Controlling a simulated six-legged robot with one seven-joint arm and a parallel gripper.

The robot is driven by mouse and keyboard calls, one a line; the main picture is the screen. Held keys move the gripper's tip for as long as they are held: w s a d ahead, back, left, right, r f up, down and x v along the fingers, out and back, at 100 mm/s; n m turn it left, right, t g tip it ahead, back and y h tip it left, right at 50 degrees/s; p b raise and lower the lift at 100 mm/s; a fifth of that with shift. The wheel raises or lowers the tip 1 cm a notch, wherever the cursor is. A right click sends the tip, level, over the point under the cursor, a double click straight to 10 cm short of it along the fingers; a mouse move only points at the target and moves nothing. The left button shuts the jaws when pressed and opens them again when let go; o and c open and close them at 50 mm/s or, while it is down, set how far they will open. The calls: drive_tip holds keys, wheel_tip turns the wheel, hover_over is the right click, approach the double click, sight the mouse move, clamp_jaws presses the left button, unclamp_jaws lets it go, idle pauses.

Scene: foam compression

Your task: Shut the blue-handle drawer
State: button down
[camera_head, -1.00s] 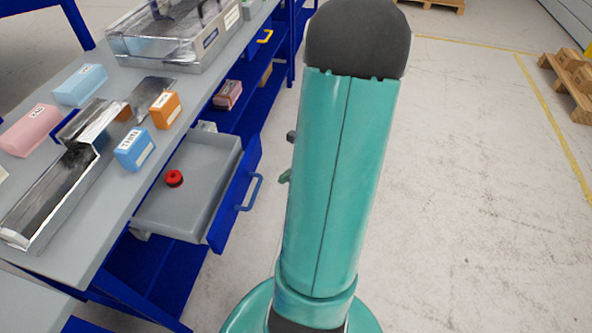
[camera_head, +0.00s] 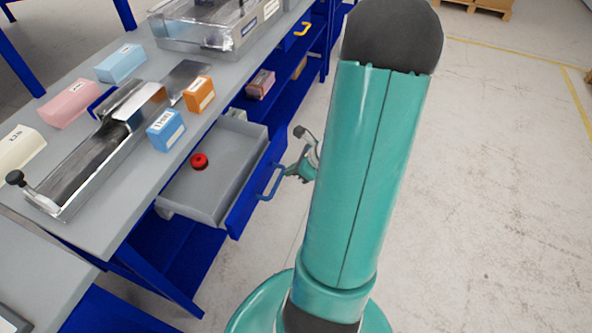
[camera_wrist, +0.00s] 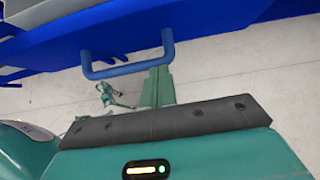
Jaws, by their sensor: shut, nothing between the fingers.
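The blue-handle drawer (camera_head: 215,175) stands pulled out from under the workbench, with a red round object (camera_head: 199,161) lying inside. Its blue handle (camera_head: 270,182) is on the front, facing my arm. My gripper (camera_head: 296,172) is just outside the handle, partly hidden behind my arm. In the wrist view the handle (camera_wrist: 128,66) crosses the upper middle, and my gripper's shut fingers (camera_wrist: 156,84) point up towards its right part. The fingers hold nothing. I cannot tell whether they touch the handle.
The bench top (camera_head: 115,200) carries a metal channel fixture (camera_head: 85,160), several coloured foam blocks and a clear-sided box (camera_head: 205,25). A yellow handle (camera_head: 303,28) shows farther along the bench. The floor (camera_head: 490,190) to the right is clear; a pallet (camera_head: 480,6) lies far back.

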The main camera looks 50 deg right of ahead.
hover_over(223, 161)
drive_tip(key=shift+s+d, duration=0.2)
drive_tip(key=shift+w, duration=0.1)
drive_tip(key=shift+w+a+r, duration=0.1)
drive_tip(key=shift+w+a, duration=0.05)
drive_tip(key=shift+a, duration=0.05)
idle(0.3)
